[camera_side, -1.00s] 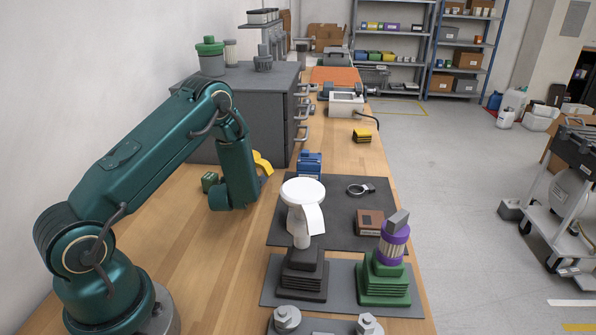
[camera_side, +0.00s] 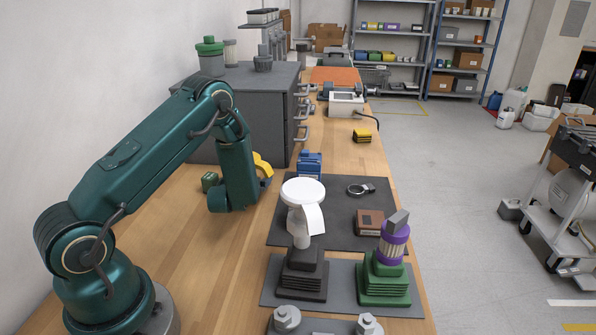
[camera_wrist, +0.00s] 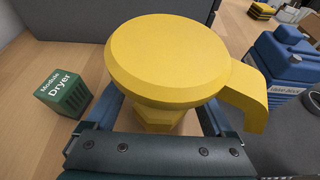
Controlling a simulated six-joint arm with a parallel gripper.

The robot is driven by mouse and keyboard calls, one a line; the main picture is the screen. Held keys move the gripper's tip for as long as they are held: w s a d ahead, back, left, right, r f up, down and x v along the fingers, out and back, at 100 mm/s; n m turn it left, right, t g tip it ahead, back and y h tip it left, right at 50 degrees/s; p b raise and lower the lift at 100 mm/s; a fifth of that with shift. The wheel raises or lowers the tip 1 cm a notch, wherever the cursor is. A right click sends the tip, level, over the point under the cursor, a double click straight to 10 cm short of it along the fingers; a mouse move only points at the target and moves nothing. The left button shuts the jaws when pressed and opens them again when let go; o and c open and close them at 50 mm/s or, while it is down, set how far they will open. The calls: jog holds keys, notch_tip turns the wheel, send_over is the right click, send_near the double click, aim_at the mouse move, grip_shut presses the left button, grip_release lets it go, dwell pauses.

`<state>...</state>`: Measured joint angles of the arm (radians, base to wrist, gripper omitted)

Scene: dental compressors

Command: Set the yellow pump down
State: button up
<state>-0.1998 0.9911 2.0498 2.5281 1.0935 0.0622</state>
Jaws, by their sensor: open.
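The yellow pump (camera_wrist: 168,58) fills the middle of the wrist view, its round top facing the camera and a curved arm reaching to the right. In the side view only part of the yellow pump (camera_side: 263,165) shows behind my arm. It appears upright on the wooden bench, though its base is hidden. My gripper (camera_wrist: 160,122) is open, with its blue-grey fingers on either side of the pump's narrower lower body. Whether the fingers touch the pump cannot be seen. In the side view the gripper is hidden behind my forearm.
A green dryer module (camera_wrist: 65,92) stands close on the left. A blue unit (camera_wrist: 283,58) stands close on the right, near the dark mat (camera_side: 345,235). A grey cabinet (camera_side: 245,115) is behind. A white-topped part (camera_side: 303,192) and a purple-and-green one (camera_side: 393,243) stand in front.

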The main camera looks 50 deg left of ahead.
jog(key=v, duration=1.1)
jog(key=shift+s+d, duration=0.15)
jog(key=shift+s, duration=0.05)
